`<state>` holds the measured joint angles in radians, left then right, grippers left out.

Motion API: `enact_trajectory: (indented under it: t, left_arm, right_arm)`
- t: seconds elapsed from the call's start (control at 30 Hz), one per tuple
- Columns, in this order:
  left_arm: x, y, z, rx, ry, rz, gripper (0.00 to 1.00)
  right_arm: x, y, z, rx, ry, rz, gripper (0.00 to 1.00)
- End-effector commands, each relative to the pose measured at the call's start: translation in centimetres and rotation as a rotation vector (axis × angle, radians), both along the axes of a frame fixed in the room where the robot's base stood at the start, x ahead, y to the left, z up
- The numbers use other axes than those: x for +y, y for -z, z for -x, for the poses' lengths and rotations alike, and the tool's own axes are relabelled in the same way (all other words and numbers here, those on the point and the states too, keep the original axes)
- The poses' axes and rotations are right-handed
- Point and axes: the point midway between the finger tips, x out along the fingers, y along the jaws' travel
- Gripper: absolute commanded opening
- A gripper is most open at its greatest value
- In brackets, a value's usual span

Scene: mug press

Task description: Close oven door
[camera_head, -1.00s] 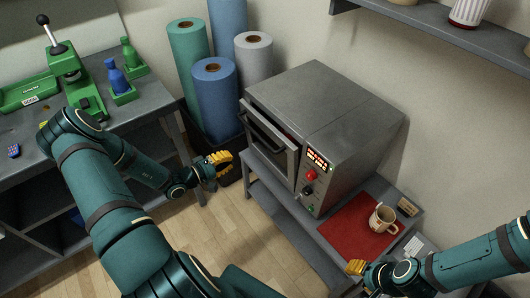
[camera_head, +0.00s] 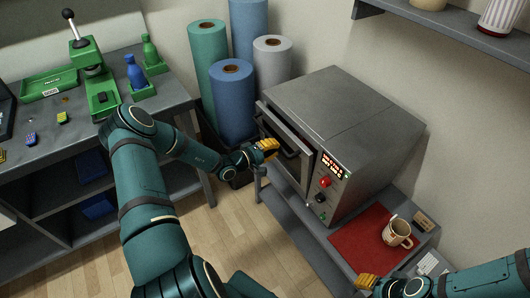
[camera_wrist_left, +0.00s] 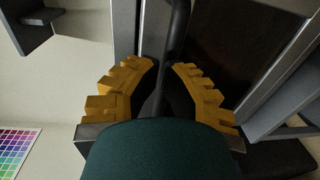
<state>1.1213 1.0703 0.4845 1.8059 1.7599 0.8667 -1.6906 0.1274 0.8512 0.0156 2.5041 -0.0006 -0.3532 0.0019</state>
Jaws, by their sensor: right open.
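The grey oven (camera_head: 345,125) stands on a low metal bench. Its door (camera_head: 304,172) is at the front left and stands ajar. My left gripper (camera_head: 268,149) is right at the door's front, by its dark handle. In the left wrist view, the yellow fingers of the left gripper (camera_wrist_left: 167,75) are apart, with the dark handle bar (camera_wrist_left: 178,25) running between them. I cannot tell if either finger touches the bar. My right gripper (camera_head: 366,282) is open and empty at the bottom, near the red mat (camera_head: 350,245).
A patterned mug (camera_head: 397,232) stands at the mat's right side. Several upright rolls (camera_head: 233,100) stand behind and left of the oven. A workbench (camera_head: 165,100) with a green press (camera_head: 97,85) is at the left. Floor between the benches is clear.

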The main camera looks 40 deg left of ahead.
Motion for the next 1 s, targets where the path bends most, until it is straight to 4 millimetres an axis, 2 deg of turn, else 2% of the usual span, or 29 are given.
enact_trajectory:
  t: [0.43, 0.8, 1.0]
  left_arm:
    - [-0.2, -0.1, -0.5, 0.002, 0.000, -0.002, 0.00]
    - [-1.6, -1.4, -3.9, 0.117, 0.001, -0.052, 0.00]
    - [-1.6, -1.4, -4.2, 0.124, -0.001, -0.053, 0.00]
  right_arm:
    - [0.0, 0.0, 0.0, -0.001, 0.000, 0.000, 0.41]
    - [0.1, -2.5, 0.4, 0.009, -0.003, -0.002, 0.41]
    - [0.1, -2.4, 0.4, 0.011, -0.002, -0.003, 0.41]
